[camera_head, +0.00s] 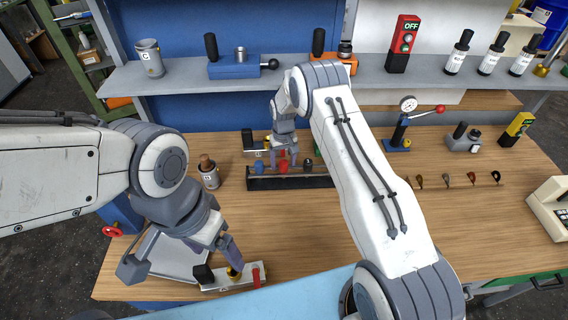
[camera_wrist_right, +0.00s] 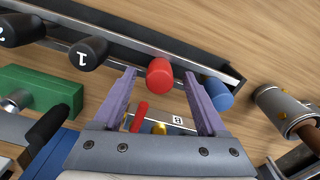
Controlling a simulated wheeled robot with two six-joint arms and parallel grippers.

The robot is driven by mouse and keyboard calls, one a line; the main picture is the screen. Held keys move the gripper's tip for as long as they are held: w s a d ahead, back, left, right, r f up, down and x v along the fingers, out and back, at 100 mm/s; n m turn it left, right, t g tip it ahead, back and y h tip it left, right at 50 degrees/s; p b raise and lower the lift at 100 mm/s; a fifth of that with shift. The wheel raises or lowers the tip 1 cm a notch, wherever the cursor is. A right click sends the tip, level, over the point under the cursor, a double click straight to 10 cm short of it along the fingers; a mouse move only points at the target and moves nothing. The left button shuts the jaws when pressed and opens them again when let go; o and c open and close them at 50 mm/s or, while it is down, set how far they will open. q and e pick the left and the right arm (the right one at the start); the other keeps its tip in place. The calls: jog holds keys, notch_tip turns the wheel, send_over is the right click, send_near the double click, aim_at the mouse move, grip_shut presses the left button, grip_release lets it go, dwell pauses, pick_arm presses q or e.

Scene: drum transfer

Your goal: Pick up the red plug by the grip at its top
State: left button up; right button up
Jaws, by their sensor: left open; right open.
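The red plug (camera_wrist_right: 159,74) stands in a dark rack (camera_wrist_right: 120,32) on the bench. In the right wrist view it shows between the two purple fingertips of my right gripper (camera_wrist_right: 160,78), which is open with a gap on both sides. In the head view the red plug is mostly hidden by my right gripper (camera_head: 284,158). A blue plug (camera_wrist_right: 218,92) and black plugs, one marked 1 (camera_wrist_right: 88,52), sit in the same rack. My left gripper (camera_head: 232,258) is open above a small plate at the bench's front left.
The small plate (camera_head: 215,286) carries black, gold and red parts. A cup with a brown-topped item (camera_head: 209,177) stands left of the rack. A gauge press (camera_head: 400,135) and hooks (camera_head: 470,178) are to the right. A shelf (camera_head: 300,80) runs behind.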

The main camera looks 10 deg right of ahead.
jog(key=shift+f, duration=0.5)
jog(key=shift+c, duration=0.3)
jog(key=c, duration=1)
grip_shut()
jog(key=shift+r, duration=0.2)
